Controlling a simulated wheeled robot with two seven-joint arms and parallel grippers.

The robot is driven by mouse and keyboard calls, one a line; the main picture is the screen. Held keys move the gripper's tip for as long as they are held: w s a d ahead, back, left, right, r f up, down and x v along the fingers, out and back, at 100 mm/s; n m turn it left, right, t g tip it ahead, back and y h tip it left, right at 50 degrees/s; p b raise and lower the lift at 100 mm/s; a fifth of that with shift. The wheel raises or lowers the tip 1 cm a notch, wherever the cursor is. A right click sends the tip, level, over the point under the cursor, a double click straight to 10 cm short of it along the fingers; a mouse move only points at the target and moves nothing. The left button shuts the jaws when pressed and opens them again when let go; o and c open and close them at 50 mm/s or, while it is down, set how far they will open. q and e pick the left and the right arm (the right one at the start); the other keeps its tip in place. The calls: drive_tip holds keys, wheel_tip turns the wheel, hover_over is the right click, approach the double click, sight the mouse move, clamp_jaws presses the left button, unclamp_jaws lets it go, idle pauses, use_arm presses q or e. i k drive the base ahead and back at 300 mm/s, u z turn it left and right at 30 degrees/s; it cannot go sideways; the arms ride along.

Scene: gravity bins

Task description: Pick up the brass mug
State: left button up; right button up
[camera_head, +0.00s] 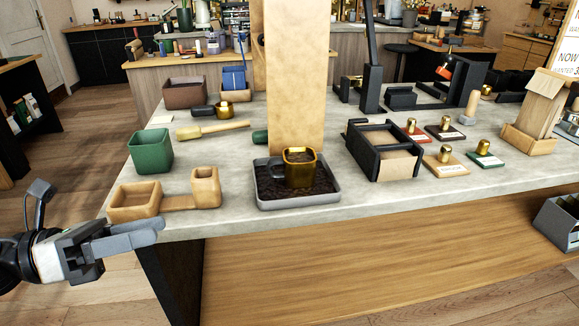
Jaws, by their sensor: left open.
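The brass mug (301,173) stands upright in a grey tray (300,202) with dark, coffee-like grounds in it. The mug is shiny gold with a squarish rim, and a dark handle shows on its left side. My left gripper (145,236) is at the table's front left edge, well to the left of the mug and apart from it. It is open and holds nothing; the gap between its fingers is hard to see from this angle. My right gripper is out of view.
A wooden post (294,95) rises just behind the tray. A wooden two-cup holder (135,203) and a green bin (150,151) stand left. A black-framed box (384,150) and several brass-knobbed stamps, one on a red base (414,135), stand right. Bare tabletop (225,180) lies left of the tray.

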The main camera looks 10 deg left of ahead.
sight(299, 164)
drive_tip(key=i, duration=0.95)
